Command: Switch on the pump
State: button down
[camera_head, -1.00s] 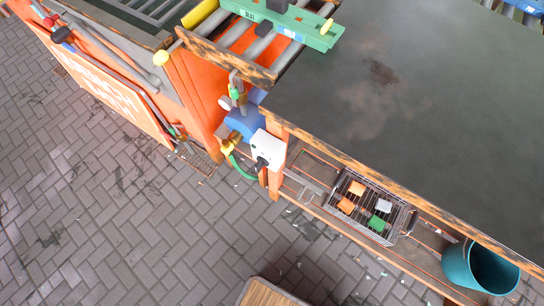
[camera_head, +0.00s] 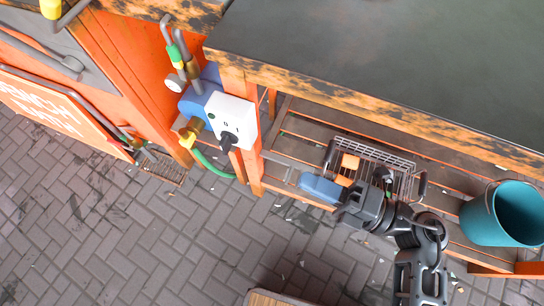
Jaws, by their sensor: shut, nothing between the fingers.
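The pump (camera_head: 196,106) is blue and mounted at the table's left leg. Its white box (camera_head: 232,118) faces me, with small marks and a black knob or plug (camera_head: 228,141) low on its front. A brass fitting (camera_head: 190,131) and a green hose (camera_head: 207,166) sit at its lower left.
A wire basket (camera_head: 374,150) with coloured pieces is on the slatted lower shelf. The dark tabletop (camera_head: 400,50) overhangs the shelf. An orange cabinet (camera_head: 120,75) is at the left. Paved floor (camera_head: 150,240) is open in front.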

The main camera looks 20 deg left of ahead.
aim_at(228, 152)
jog(key=shift+w+a+f+n+g+h, duration=0.15)
jog(key=shift+w+f+n+g, duration=0.15)
jog(key=shift+f+g, duration=0.2)
jog(key=shift+w+a+f+n+g+h, duration=0.2)
jog(key=shift+f+n+g, duration=0.2)
jog(key=shift+f, duration=0.15)
jog(key=a, duration=0.4)
jog(key=a+b, duration=0.1)
jog(key=a, duration=0.4)
jog(key=w+a+b, duration=0.1)
jog(key=a, duration=0.4)
jog(key=shift+f+b, duration=0.2)
jog(key=shift+b, duration=0.3)
